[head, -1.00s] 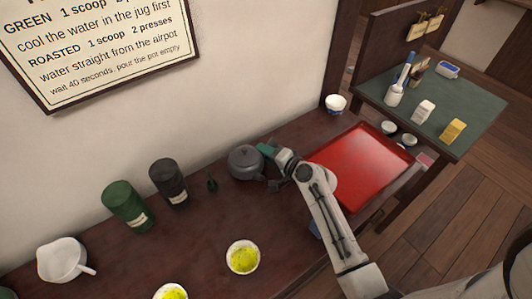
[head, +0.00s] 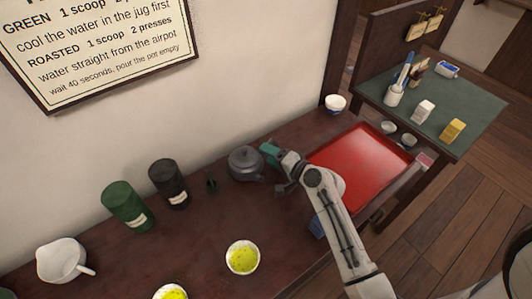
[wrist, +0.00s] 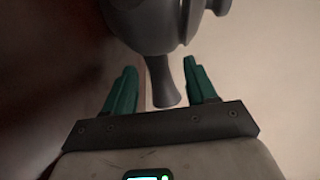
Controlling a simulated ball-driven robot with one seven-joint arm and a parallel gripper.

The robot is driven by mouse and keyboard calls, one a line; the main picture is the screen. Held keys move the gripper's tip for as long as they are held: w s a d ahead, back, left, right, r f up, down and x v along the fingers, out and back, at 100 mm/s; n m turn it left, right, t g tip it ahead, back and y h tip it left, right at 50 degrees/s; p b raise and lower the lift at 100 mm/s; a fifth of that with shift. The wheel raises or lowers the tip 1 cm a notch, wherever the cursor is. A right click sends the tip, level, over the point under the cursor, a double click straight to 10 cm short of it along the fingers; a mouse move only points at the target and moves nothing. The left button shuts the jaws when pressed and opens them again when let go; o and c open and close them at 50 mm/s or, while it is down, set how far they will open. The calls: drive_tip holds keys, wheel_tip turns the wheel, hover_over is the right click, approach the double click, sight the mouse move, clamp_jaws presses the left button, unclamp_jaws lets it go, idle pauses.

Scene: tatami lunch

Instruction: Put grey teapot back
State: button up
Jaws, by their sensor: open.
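The grey teapot (head: 245,163) stands upright on the dark counter near the wall, left of the red tray. My gripper (head: 274,168) is at its right side, where the handle is. In the wrist view the teapot's rounded body (wrist: 150,22) fills the top, and its handle (wrist: 163,84) points down between the two teal fingers. My gripper (wrist: 158,75) is open, with visible gaps between the handle and both fingers. The spout is not clear in the head view.
A dark canister (head: 169,184), a green canister (head: 128,206) and a small dark green item (head: 211,183) stand left of the teapot. The red tray (head: 360,165) looks empty. A bowl with yellow-green contents (head: 242,257) sits in front. The white jug (head: 62,260) is far left.

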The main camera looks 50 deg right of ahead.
drive_tip(key=v, duration=0.9)
drive_tip(key=shift+s+a+r+b, duration=0.1)
drive_tip(key=shift+s+b, duration=0.1)
drive_tip(key=shift+b, duration=0.1)
